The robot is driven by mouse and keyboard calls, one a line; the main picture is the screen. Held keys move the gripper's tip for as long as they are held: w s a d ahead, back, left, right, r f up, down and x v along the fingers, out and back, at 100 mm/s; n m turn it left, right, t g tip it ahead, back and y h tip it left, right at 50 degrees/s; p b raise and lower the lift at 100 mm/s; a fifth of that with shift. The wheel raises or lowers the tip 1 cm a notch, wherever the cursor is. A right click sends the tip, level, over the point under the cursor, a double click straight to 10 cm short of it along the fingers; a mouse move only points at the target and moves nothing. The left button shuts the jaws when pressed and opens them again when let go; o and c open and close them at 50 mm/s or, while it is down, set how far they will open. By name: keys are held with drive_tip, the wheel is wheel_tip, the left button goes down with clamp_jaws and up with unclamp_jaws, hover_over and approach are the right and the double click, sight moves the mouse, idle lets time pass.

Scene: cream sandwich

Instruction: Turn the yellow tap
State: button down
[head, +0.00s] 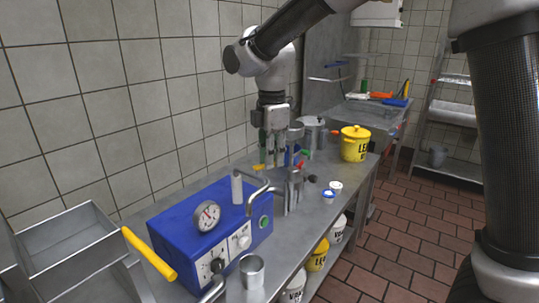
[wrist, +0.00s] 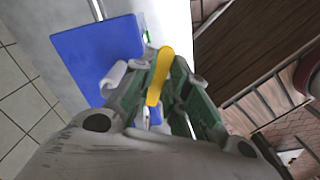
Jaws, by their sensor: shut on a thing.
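The yellow tap lever (wrist: 158,80) is a flat, rounded yellow handle lying between the green fingers of my gripper (wrist: 168,72) in the wrist view. My gripper is shut on it. In the head view a small part of the yellow lever (head: 259,167) shows beside the fingertips of my gripper (head: 270,160), which points down over the metal bench behind the blue machine. The fingers hide much of the lever's mount there.
A blue machine (head: 180,232) with a dial and bent metal pipes stands in front of my gripper. Red and green handles are close on the right. A yellow lidded pot (head: 355,143) stands farther back. A metal cup (head: 252,271) and small tubs (head: 335,187) are on the bench (head: 307,228).

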drive_tip(key=s+m, duration=0.1)
drive_tip(key=m, duration=0.2)
drive_tip(key=s+m, duration=0.1)
drive_tip(key=m, duration=0.3)
drive_tip(key=s+m, duration=0.1)
drive_tip(key=m, duration=0.3)
drive_tip(key=shift+s, duration=0.25)
drive_tip(key=shift+a, duration=0.1)
idle(0.3)
drive_tip(key=c, duration=1.4)
unclamp_jaws()
wheel_tip(320, 180, up, 12)
drive_tip(key=shift+r, duration=0.1)
